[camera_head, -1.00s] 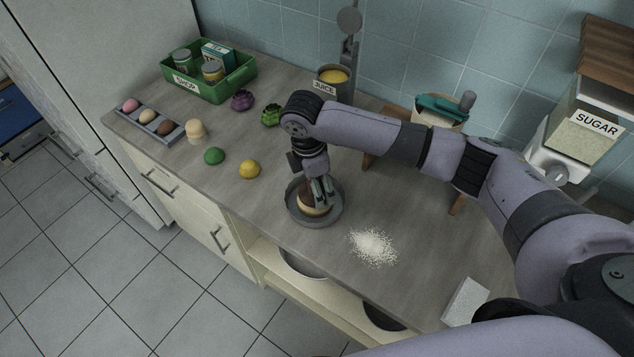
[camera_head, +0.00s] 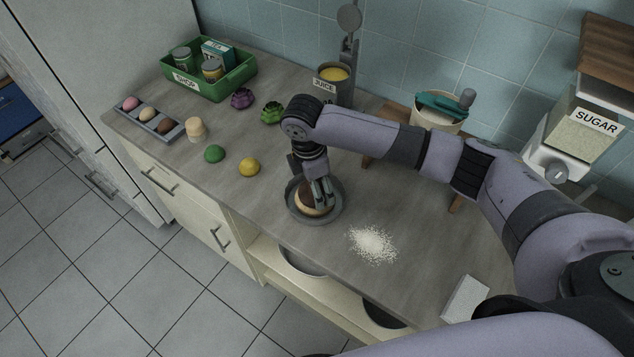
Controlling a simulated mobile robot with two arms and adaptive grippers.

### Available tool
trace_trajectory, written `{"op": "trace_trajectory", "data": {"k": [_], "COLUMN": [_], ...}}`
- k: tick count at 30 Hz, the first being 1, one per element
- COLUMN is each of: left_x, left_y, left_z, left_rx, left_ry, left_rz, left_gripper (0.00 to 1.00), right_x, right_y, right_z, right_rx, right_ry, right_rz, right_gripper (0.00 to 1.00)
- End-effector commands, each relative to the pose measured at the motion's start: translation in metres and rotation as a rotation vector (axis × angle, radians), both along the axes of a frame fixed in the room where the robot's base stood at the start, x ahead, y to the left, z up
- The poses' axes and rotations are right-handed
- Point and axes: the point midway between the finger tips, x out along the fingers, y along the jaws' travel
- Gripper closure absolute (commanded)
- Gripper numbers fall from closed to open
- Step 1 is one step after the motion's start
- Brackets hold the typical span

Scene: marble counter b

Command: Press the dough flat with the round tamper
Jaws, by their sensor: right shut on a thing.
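My right gripper (camera_head: 322,192) reaches down into a round grey dish (camera_head: 337,214) near the counter's front edge. It is shut on a round brown and tan thing (camera_head: 304,196), which looks like the tamper. This thing sits low within the dish rim, and the fingers cover part of it. I cannot tell whether dough lies beneath it. My left gripper is not in view.
Left of the dish are a yellow ball (camera_head: 249,167), a green ball (camera_head: 214,154), a cream wooden piece (camera_head: 196,129) and a tray (camera_head: 183,134) of small balls. White powder (camera_head: 373,243) lies to the right. A green SHOP crate (camera_head: 238,82) stands behind.

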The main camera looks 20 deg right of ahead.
Motion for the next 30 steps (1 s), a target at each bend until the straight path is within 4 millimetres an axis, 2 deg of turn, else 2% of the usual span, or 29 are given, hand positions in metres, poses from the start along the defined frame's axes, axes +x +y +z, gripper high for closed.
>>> {"op": "trace_trajectory", "data": {"k": [30], "left_x": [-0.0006], "left_y": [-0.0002], "left_z": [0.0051], "left_rx": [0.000], "left_ry": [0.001], "left_rz": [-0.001], "left_gripper": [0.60], "right_x": [-0.0004], "right_y": [-0.0001], "right_z": [-0.0016], "right_rx": [-0.001], "right_ry": [0.002], "right_rz": [0.000], "right_gripper": [0.56]}}
